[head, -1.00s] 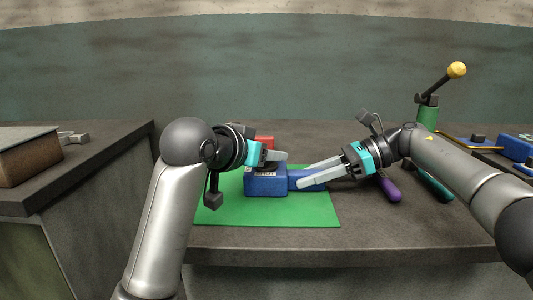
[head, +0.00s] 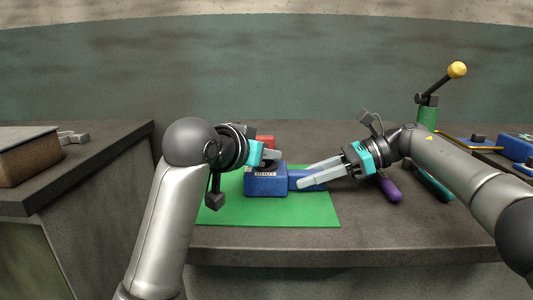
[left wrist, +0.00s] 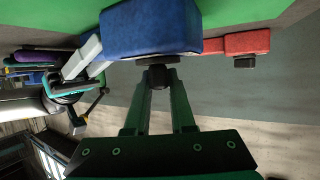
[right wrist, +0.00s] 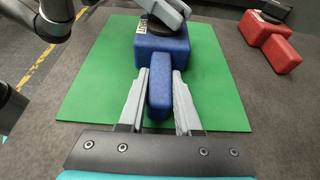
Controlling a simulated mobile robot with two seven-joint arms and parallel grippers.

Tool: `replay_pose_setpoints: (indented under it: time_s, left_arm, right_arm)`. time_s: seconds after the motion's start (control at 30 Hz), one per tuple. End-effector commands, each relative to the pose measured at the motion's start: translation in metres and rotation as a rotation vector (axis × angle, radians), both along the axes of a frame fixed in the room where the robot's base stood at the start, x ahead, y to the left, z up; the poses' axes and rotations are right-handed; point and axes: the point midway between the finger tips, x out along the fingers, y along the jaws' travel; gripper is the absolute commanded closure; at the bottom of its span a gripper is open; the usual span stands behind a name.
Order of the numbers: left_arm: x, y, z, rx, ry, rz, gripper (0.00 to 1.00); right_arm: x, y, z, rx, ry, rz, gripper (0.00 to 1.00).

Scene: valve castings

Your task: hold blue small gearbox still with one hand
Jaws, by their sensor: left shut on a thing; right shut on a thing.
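The blue small gearbox (head: 266,184) sits on the green mat (head: 280,215), with a pale label on its body and a narrow blue extension to the right. My right gripper (head: 302,180) is shut on that extension; the right wrist view shows one finger on each side of the extension (right wrist: 160,92). My left gripper (head: 272,156) is above the body. In the left wrist view its fingers close around a dark round knob (left wrist: 158,76) on the gearbox. The knob is mostly hidden by the fingers in the head view.
A red casting (right wrist: 268,42) with a dark cap stands behind the gearbox. A purple-handled tool (head: 390,189) and a teal-handled one (head: 434,186) lie to the right. A green post with a yellow-knobbed lever (head: 456,70) stands at the back right. The mat's front part is clear.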

Motion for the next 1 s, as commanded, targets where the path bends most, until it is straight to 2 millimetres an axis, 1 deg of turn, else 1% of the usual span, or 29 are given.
replay_pose_setpoints:
  time_s: [0.1,0.63,0.8,1.0]
  left_arm:
    - [-0.0013,-0.0032,-0.0007,0.002,0.003,0.059,1.00]
    - [-0.0011,-0.0044,-0.0013,-0.002,0.008,0.399,1.00]
    - [-0.0013,-0.0037,-0.0011,-0.002,0.007,0.454,1.00]
    - [-0.0015,-0.0038,-0.0012,-0.001,0.007,0.461,1.00]
  right_arm:
    - [-0.0013,0.0021,-0.0014,-0.003,0.002,0.007,1.00]
    - [-0.0013,0.0024,-0.0013,-0.004,0.001,0.007,1.00]
    - [-0.0013,0.0025,-0.0013,-0.004,0.001,0.007,1.00]
    - [-0.0012,0.0027,-0.0013,-0.004,0.001,0.007,1.00]
